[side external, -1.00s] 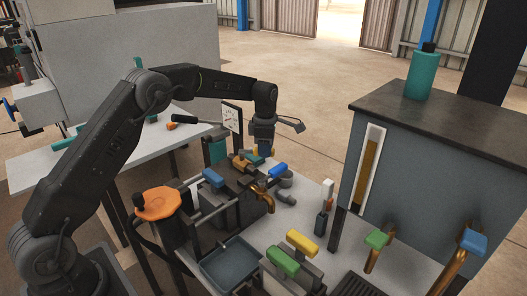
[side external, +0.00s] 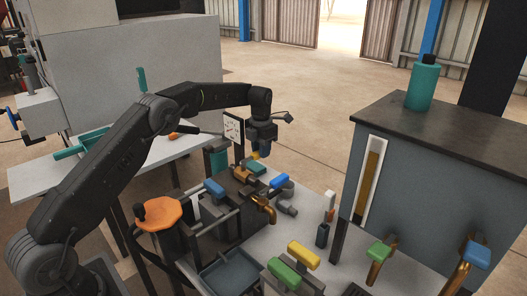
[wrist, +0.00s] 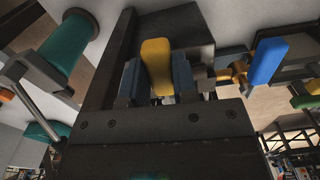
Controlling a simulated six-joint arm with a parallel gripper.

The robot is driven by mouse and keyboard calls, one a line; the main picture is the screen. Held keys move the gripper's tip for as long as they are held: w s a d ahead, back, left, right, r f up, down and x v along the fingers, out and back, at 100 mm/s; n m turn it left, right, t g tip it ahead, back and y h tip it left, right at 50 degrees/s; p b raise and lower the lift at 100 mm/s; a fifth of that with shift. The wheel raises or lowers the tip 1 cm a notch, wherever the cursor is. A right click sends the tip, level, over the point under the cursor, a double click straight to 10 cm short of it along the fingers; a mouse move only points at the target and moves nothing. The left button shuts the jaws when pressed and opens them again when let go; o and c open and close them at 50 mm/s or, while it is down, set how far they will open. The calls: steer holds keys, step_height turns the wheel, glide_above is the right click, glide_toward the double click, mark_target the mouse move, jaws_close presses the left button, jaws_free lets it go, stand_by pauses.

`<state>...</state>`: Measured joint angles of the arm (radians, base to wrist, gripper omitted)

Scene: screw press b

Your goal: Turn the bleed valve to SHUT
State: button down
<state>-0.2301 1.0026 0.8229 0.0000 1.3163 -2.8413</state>
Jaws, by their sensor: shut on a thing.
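In the wrist view a yellow handle (wrist: 157,66) stands between the two blue fingers of my gripper (wrist: 156,82), with a finger against each side; my gripper is shut on it. In the side view my gripper (side external: 261,152) points down at the back of the press, and a bit of the yellow handle (side external: 254,156) shows beside it. No label or SHUT mark is readable, so I cannot tell which valve is the bleed valve or where it points.
Green (side external: 285,272) and yellow (side external: 303,254) handles stand in front. A cabinet (side external: 440,180) is at right.

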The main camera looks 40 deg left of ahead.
steer(key=shift+a+r+n, duration=0.1)
steer(key=shift+a+n, duration=0.2)
steer(key=shift+n, duration=0.1)
steer(key=c, duration=0.9)
jaws_free()
step_height(320, 180, up, 12)
stand_by(0.7)
